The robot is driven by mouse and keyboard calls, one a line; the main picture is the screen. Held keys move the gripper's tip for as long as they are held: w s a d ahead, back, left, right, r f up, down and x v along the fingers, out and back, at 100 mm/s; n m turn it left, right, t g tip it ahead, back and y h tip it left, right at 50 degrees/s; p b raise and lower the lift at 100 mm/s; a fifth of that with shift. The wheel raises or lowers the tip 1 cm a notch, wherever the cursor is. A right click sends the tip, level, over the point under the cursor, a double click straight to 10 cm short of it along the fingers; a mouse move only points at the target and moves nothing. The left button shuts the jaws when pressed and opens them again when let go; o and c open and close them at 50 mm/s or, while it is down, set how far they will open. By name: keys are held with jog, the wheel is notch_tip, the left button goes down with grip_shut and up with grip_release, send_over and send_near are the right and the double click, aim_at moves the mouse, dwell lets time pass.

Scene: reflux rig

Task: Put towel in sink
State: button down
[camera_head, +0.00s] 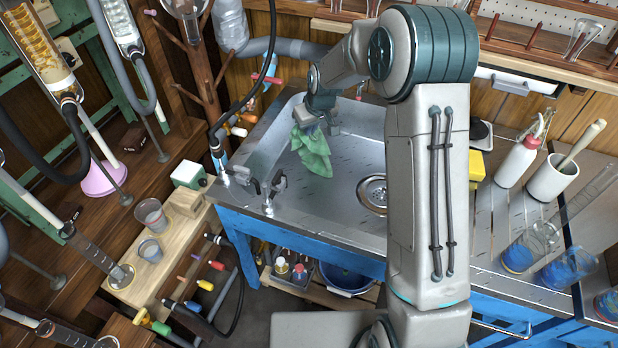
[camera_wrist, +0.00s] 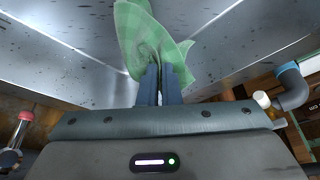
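A green checked towel (camera_head: 313,152) hangs from my gripper (camera_head: 318,126) over the left part of the metal sink (camera_head: 345,200). My gripper is shut on the towel's upper part. In the wrist view the towel (camera_wrist: 150,40) spreads out beyond the two dark fingers (camera_wrist: 160,82), which are close together on it. The sink's steel surfaces (camera_wrist: 75,65) show around it. The towel is within the basin's outline in the head view. I cannot tell whether its lower end touches the basin floor. My arm hides the sink's right side.
Taps (camera_head: 275,190) stand at the sink's near left edge. The drain (camera_head: 374,192) lies right of the towel. A white bottle (camera_head: 518,160), a mortar (camera_head: 552,178) and beakers (camera_head: 525,250) stand on the right counter. Hoses and a grey pipe (camera_head: 285,47) run behind the sink.

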jog(key=w+a+r+m+g+h, duration=0.1)
jog(key=w+a+m+h, duration=0.2)
jog(key=a+m, duration=0.5)
jog(key=w+a+r+m+h, duration=0.1)
jog(key=w+a+m+h, duration=0.15)
jog(key=a+m, duration=0.55)
jog(key=shift+m, duration=0.3)
jog(key=s+d+f, duration=0.3)
jog(key=d+f, duration=0.3)
jog(key=d, duration=0.2)
jog(key=s+d+f, duration=0.3)
jog(key=d+f, duration=0.4)
jog(key=d, duration=0.1)
jog(key=s+d+f, duration=0.3)
jog(key=d+f, duration=0.4)
jog(key=d, duration=0.1)
jog(key=shift+d+f, duration=0.25)
jog(key=shift+d, duration=0.05)
jog(key=c, duration=1.2)
grip_release()
